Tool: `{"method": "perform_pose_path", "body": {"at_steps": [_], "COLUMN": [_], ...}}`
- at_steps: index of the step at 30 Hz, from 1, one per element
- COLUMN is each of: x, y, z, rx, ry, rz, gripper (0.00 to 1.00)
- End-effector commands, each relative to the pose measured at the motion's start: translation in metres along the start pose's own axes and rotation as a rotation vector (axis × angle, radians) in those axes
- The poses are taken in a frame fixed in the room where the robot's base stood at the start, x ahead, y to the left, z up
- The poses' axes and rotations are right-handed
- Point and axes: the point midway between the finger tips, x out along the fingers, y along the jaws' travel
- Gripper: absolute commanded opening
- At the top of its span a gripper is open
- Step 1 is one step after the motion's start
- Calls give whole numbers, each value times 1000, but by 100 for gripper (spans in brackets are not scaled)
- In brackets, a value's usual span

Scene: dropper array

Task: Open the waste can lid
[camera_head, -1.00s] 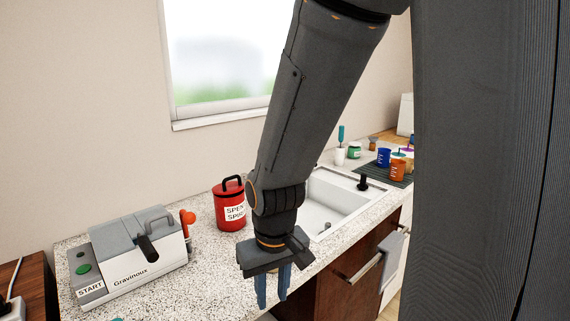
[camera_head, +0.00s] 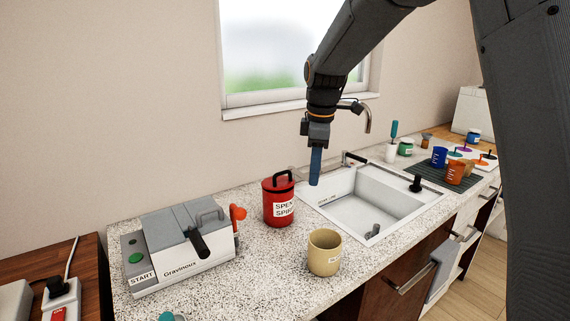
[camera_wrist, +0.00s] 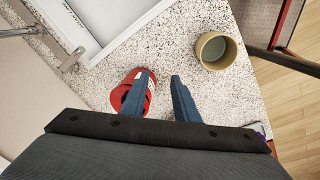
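The red waste can (camera_head: 278,208) stands upright on the speckled counter, left of the sink, with a partly visible white label. Its red lid (camera_head: 272,184) is on and has a black arched handle (camera_head: 283,178). My gripper (camera_head: 315,184) points down, raised, a little right of the can in the picture. In the wrist view my gripper (camera_wrist: 159,76) is open, with an empty gap between its blue fingers. There the red can (camera_wrist: 121,97) lies below and behind the left finger, which hides part of it and its handle.
A tan cup (camera_head: 324,254) stands in front of the can. The Gravinoux machine (camera_head: 175,254) is at the left, with an orange-topped item beside it. The sink (camera_head: 370,200) and faucet (camera_head: 368,117) are at the right. Coloured cups stand on a dark mat (camera_head: 430,174).

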Motion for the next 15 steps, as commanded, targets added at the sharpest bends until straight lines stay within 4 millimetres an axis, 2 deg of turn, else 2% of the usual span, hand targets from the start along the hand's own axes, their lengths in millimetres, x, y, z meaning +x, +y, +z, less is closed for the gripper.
{"method": "perform_pose_path", "body": {"at_steps": [1,6,10,15], "x": [-8,-35,-46,-48], "y": [17,47,56,59], "z": [-19,-63,-82,-89], "rx": [-128,-497,-665,-741], "ry": [2,10,16,20], "rz": [-7,-36,-50,-57], "gripper": [28,28,28,28]}}
